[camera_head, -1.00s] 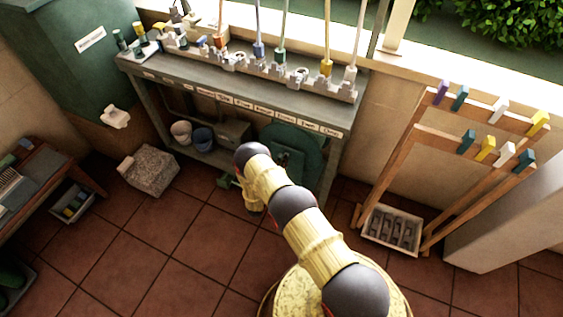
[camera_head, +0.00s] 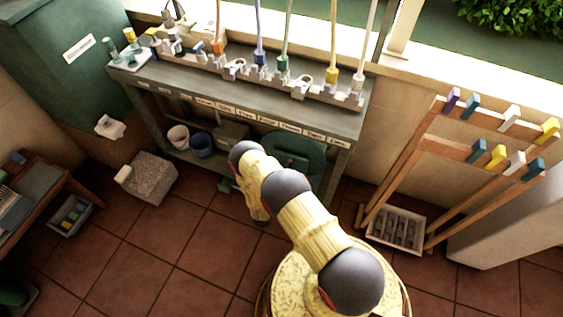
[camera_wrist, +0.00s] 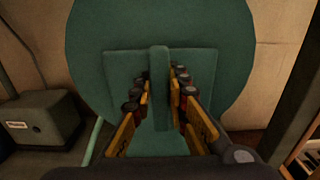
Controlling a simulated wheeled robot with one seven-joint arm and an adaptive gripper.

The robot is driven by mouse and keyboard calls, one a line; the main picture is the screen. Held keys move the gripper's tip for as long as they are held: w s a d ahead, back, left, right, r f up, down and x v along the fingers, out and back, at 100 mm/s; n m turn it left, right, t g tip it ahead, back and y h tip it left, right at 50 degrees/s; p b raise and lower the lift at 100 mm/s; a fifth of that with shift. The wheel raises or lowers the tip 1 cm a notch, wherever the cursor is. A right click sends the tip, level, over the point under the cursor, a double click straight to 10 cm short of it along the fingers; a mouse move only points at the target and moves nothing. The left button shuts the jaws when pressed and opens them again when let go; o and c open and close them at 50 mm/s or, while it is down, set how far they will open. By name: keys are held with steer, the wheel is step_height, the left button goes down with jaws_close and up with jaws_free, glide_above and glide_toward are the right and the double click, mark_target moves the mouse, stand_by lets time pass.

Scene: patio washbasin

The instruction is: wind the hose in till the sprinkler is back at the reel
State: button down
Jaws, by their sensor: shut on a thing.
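The reel is a large round dark-green disc under the bench (camera_head: 313,147). It fills the middle of the wrist view (camera_wrist: 215,40), with a square plate on its face. An upright green bar, which looks like the crank handle (camera_wrist: 159,62), stands out in front of the plate. My gripper (camera_wrist: 160,88) has its fingers on both sides of this bar and is shut on it. A thin pale-green strip, perhaps the hose (camera_wrist: 91,140), slants down at lower left. A small green thing (camera_head: 226,185) lies on the floor beside my arm; I cannot tell if it is the sprinkler.
The bench (camera_head: 235,92) stands over the reel, its leg close on the right. A grey box (camera_wrist: 40,118) is left of the reel. Two buckets (camera_head: 201,144) stand on the lower shelf. A wooden rack (camera_head: 400,170) is at right.

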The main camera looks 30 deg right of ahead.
stand_by(0.3)
steer(key=c, duration=1.8)
jaws_free()
steer(key=shift+o, duration=0.4)
steer(key=v, duration=1.2)
steer(key=shift+f, duration=0.1)
